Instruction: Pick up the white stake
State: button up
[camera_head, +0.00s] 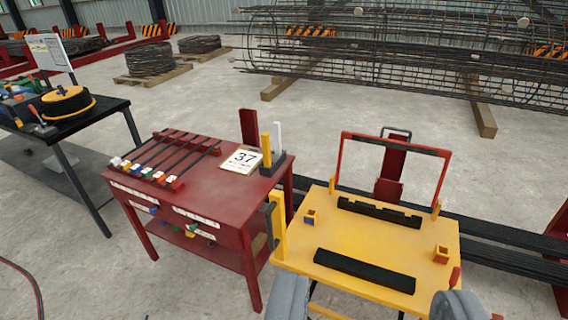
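A white upright stake (277,136) stands beside a yellow upright piece (266,150) in a dark holder (272,166) at the back right corner of the red table (215,178). Several dark rods with coloured ends lie side by side on the same table; one end is white (115,161). My gripper (372,298) shows as two grey fingers at the bottom edge, set wide apart, with nothing held between them. It is in front of the yellow table, to the right of and nearer than the white stake.
A yellow table (360,245) with black bars and small blocks stands in front. A red frame (395,150) rises at its back. A sign marked 37 (241,160) lies on the red table. A black table (75,115) is at left. A rebar cage (400,55) lies behind.

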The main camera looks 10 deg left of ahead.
aim_at(276, 125)
jog(key=k, duration=0.6)
jog(key=u, duration=0.65)
jog(key=i, duration=1.15)
jog(key=u, duration=0.8)
jog(key=i, duration=2.75)
jog(key=z, duration=1.3)
jog(key=i, duration=0.85)
jog(key=z, duration=0.45)
jog(key=k, duration=0.8)
